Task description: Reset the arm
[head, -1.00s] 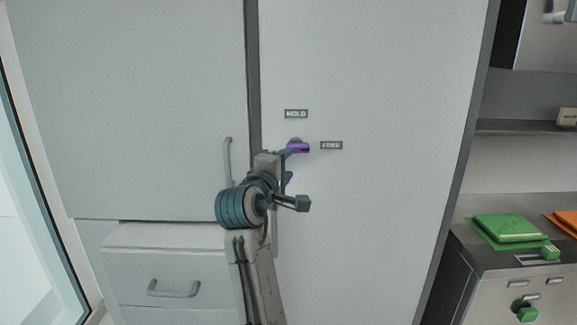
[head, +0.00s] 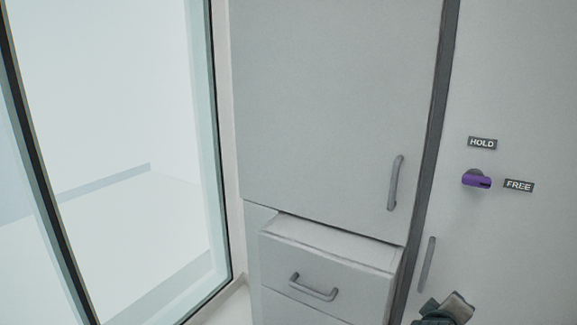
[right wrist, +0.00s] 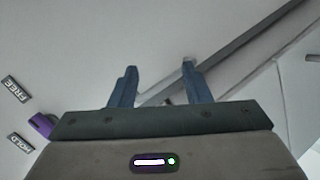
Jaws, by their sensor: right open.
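In the head view only part of my right arm shows at the bottom right edge, below the purple knob (head: 476,179). The knob sits on the right-hand cabinet door, its handle lying roughly sideways toward the FREE label (head: 519,185), with the HOLD label (head: 482,143) above. In the right wrist view the knob (right wrist: 41,124) is at the left, apart from the fingers. My left gripper is not in view.
A drawer (head: 325,268) juts out below the left cabinet door (head: 335,110). Vertical handles are on the left door (head: 395,183) and right door (head: 427,264). A glass panel (head: 110,150) stands at the left.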

